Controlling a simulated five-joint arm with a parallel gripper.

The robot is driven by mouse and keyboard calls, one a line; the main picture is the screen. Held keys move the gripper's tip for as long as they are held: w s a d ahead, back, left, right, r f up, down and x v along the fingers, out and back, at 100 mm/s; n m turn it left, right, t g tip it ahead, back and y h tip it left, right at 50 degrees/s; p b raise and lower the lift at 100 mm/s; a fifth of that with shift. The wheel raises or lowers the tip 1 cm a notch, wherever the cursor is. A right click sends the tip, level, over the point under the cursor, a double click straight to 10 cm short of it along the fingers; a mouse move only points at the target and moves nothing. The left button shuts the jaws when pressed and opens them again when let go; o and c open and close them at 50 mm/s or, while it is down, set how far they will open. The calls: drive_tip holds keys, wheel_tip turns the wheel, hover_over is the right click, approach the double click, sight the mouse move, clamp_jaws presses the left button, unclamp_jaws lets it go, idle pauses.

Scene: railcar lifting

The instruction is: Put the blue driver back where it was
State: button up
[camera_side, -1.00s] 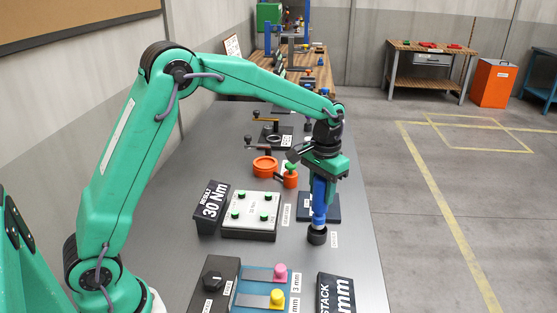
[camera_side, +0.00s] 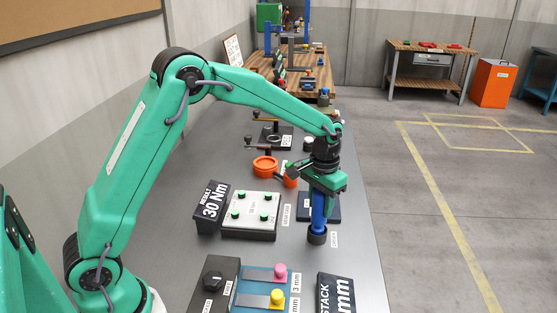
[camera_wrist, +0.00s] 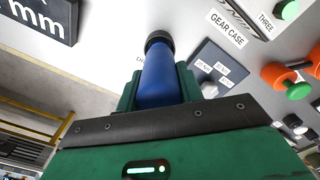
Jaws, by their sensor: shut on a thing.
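The blue driver (camera_side: 319,210) is upright in my gripper (camera_side: 320,192). Its lower end goes into a small dark round holder (camera_side: 317,236) on the grey bench. In the wrist view the driver (camera_wrist: 157,78) lies between the green fingers of my gripper (camera_wrist: 158,92), and the dark holder (camera_wrist: 159,40) is around its far end. The driver's tip is hidden in the holder, and its upper part is hidden by the gripper.
Left of the driver is a white box (camera_side: 250,226) with green knobs, beside a "30 Nm" sign (camera_side: 213,202). A dark blue plate (camera_side: 333,208) is close behind it. A "STACK" sign (camera_side: 338,296) stands in front. The bench's right edge is near.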

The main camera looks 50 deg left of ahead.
drive_tip(key=o, duration=1)
drive_tip(key=shift+f, duration=0.1)
drive_tip(key=shift+r, duration=0.2)
wheel_tip(320, 180, up, 12)
drive_tip(key=shift+f, duration=0.1)
idle(0.3)
